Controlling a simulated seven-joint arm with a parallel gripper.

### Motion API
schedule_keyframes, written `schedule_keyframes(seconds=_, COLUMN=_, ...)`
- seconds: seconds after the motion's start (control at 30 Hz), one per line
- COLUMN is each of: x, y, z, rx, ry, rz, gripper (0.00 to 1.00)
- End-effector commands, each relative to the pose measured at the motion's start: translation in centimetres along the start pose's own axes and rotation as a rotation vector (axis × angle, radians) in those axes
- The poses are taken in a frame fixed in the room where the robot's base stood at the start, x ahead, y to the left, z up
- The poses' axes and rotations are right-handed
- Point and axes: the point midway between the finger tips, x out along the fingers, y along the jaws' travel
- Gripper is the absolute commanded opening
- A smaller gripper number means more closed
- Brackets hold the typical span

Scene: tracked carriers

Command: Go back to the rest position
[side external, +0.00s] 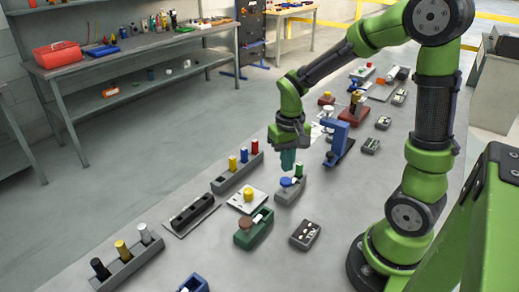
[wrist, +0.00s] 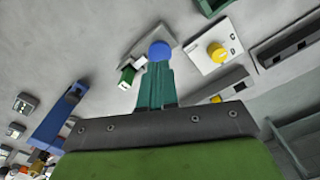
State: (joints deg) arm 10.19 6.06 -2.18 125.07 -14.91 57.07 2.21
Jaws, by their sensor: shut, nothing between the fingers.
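My gripper (side external: 288,160) is shut and empty, with teal fingers pointing down over the table. In the wrist view the shut fingers (wrist: 157,85) reach toward a grey carrier (wrist: 138,42) with a round blue knob (wrist: 160,50) and a green-and-white piece (wrist: 127,77). In the side view this grey carrier (side external: 290,196) stands just below the fingertips, with its blue knob (side external: 286,182) and a green peg (side external: 299,171). A small gap seems to separate the fingers from the knob, but contact is hard to judge.
Near the carrier are a white plate with a yellow knob (side external: 247,195), a dark green carrier (side external: 253,229), a grey rack (side external: 235,173) with coloured pegs and a blue stand (side external: 340,140). More carriers line the table toward both ends. The air above the table is mostly free.

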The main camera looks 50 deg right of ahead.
Motion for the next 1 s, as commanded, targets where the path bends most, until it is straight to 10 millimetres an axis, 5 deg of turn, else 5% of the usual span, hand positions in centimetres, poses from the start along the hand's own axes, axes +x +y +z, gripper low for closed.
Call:
schedule_keyframes(seconds=0.57, x=0.0, y=-0.3, z=0.8, rx=0.002, ry=0.000, rz=-0.022, gripper=0.00)
schedule_keyframes(seconds=1.0, x=-9.9, y=-4.3, z=8.0, rx=-0.098, ry=0.342, rz=-0.313, gripper=0.00)
